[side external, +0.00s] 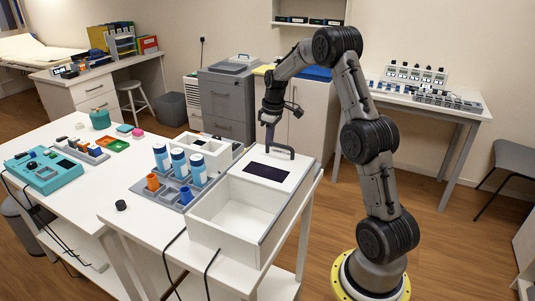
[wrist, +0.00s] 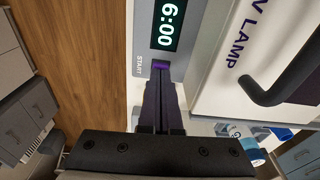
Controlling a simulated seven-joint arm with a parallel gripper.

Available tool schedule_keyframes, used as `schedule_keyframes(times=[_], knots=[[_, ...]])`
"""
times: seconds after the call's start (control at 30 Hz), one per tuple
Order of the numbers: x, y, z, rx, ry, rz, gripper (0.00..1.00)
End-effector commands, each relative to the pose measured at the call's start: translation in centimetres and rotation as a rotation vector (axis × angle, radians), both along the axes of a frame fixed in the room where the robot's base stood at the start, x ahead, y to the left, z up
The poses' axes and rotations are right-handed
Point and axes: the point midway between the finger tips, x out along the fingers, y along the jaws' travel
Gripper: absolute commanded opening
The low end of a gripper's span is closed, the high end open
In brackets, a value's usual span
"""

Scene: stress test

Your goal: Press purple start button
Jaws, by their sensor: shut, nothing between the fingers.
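The purple start button (wrist: 160,64) shows at the fingertips of my gripper (wrist: 162,78) in the wrist view, beside the printed word START. My gripper is shut and empty. Its tips overlap the button's lower edge in the picture; I cannot tell whether they touch it. A dark display (wrist: 167,24) reading 6:00 sits just above the button. In the side view my gripper (side external: 270,136) points down at the back of the white UV lamp box (side external: 240,240), behind the black lid handle (side external: 270,148). The button is hidden there.
The black handle shows close to the right in the wrist view (wrist: 265,95). The box has an open front compartment and a lid with a dark window (side external: 268,172). A grey rack (side external: 172,195) with blue-white bottles stands left of it. A teal device (side external: 42,172) is farther left.

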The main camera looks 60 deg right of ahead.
Motion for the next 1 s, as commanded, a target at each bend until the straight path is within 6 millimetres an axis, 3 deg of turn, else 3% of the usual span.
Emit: schedule_keyframes(times=[0.63,1.0], knots=[[-0.1,0.0,-1.0,0.0,0.0,0.0,0.0],[-3.1,-0.1,0.0,0.001,0.002,0.001,0.0]])
